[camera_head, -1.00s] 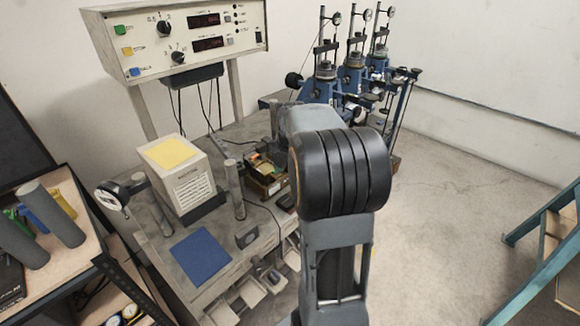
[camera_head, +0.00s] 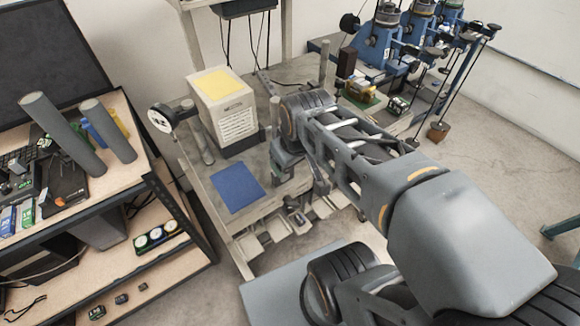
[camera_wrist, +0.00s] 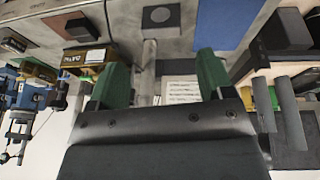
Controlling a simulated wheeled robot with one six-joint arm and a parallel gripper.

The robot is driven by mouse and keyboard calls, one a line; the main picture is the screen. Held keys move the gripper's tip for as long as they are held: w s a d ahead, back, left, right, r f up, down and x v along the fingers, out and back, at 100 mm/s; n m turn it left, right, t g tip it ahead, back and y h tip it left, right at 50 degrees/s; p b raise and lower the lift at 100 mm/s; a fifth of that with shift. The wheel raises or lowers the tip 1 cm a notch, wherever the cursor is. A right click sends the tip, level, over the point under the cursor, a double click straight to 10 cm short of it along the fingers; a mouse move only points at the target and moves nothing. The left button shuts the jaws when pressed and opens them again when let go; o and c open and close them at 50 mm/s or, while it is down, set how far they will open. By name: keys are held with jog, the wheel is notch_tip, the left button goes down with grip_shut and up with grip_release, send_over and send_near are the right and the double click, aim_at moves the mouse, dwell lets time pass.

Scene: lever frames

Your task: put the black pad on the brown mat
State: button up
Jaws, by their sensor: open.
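My gripper (camera_wrist: 162,82) is open in the wrist view, its two green fingers apart with nothing held between them. A small dark square block with a round face (camera_wrist: 160,17) lies on the bench beyond the fingers; I cannot tell if it is the black pad. In the head view my arm hides that spot.
A white box with a yellow top (camera_head: 216,88) stands on the bench (camera_head: 250,222) behind the blue mat. A loaded shelf (camera_head: 135,165) is at left. Blue test stands (camera_head: 383,45) are at back right.

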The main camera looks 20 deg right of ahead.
jog(key=shift+s+a+f+m, duration=0.25)
jog(key=shift+s+a+m, duration=0.2)
jog(key=shift+m, duration=0.2)
jog(key=shift+s+a+f+m, duration=0.2)
jog(key=shift+s+a+m, duration=0.15)
jog(key=shift+m, duration=0.3)
dwell(0.4)
